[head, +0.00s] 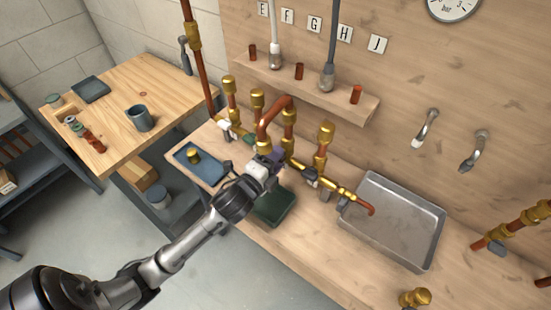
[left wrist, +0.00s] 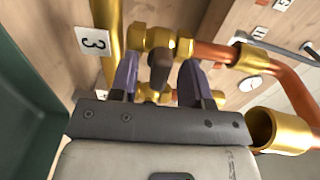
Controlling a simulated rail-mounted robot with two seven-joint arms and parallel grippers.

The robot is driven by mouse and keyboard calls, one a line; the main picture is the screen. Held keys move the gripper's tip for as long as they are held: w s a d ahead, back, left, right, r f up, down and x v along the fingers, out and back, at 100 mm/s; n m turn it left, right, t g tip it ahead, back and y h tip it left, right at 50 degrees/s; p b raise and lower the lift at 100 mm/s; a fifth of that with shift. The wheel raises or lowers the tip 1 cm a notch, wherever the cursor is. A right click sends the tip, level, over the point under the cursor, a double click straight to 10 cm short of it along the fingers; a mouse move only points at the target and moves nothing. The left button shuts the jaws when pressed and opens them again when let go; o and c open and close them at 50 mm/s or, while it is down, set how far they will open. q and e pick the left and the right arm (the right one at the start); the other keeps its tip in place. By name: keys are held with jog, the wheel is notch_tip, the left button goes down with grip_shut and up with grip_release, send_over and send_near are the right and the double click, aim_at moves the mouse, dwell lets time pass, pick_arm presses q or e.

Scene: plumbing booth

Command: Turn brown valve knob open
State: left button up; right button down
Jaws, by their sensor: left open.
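The brown valve knob (left wrist: 159,60) is a small dark brown piece on a brass valve body (left wrist: 152,38), seen in the left wrist view. My left gripper (left wrist: 160,72) is open, with one purple-grey finger on each side of the knob. I cannot tell whether either finger touches it. In the head view my left gripper (head: 270,160) reaches in among the copper and brass pipework (head: 289,118) above the bench, and it hides the knob there. My right gripper is not in view.
A grey metal tray (head: 432,213) lies right of the pipes. A dark green bin (head: 274,208) is below the gripper, and a blue tray (head: 205,173) is left of it. A wooden table (head: 160,85) with a cup (head: 140,118) stands farther left. Vertical brass pipes crowd the gripper.

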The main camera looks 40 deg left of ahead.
pick_arm(q)
jog(key=shift+w, duration=0.1)
grip_shut()
dwell(0.4)
jog(key=shift+f+n+p, duration=0.15)
jog(key=shift+n+p, duration=8)
jog(key=shift+n, duration=0.05)
jog(key=shift+f, duration=0.1)
